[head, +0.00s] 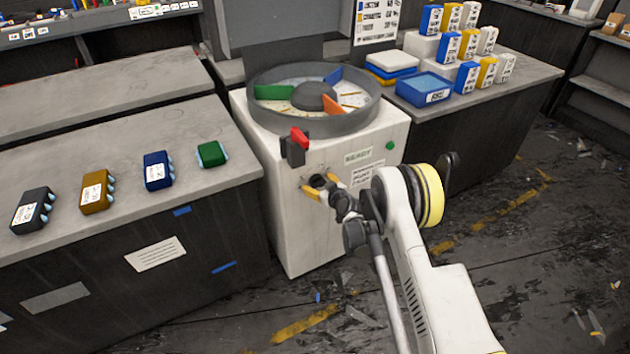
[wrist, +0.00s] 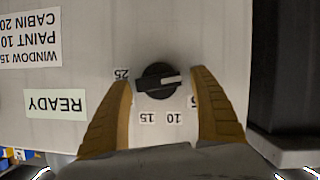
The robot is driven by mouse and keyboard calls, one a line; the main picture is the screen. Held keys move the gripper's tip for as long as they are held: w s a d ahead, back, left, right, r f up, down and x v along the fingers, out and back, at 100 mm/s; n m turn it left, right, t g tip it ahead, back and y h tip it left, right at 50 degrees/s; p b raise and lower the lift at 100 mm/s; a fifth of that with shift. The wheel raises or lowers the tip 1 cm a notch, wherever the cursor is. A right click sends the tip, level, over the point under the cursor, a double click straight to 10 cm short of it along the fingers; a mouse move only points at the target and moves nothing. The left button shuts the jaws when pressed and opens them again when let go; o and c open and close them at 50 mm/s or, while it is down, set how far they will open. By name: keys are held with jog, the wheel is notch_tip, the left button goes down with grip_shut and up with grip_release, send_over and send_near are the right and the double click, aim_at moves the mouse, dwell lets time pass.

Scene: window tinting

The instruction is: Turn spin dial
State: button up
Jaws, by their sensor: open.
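The spin dial (wrist: 158,82) is a round black knob with a pale pointer bar, on the white front of the machine (head: 300,235). In the wrist view, which is upside down, the pointer extends to the right of the knob. Labels 25, 15 and 10 show around it; another at right is partly hidden by a finger. My gripper (wrist: 162,79) is open, with its yellow fingers on either side of the dial. I cannot tell whether they touch it. In the head view my gripper (head: 318,184) is at the machine's front, and the dial is hard to make out there.
A READY label (wrist: 57,103) and a settings sign (wrist: 30,38) are beside the dial. A red switch (head: 298,138) sticks out above it, and a green button (head: 390,145) is at upper right. A counter with small canisters (head: 157,170) stands left. Debris litters the floor.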

jog(key=shift+s+d, duration=0.1)
jog(key=shift+c, duration=1.2)
jog(key=c, duration=0.9)
jog(key=shift+c, duration=0.2)
jog(key=shift+r, duration=0.1)
jog(key=m+g+y, duration=0.1)
jog(key=m, duration=0.1)
jog(key=shift+d+m+y, duration=0.15)
jog(key=shift+m+y, duration=0.15)
jog(key=shift+m+g+y, duration=0.3)
jog(key=shift+m+y, duration=0.5)
jog(key=shift+m, duration=0.5)
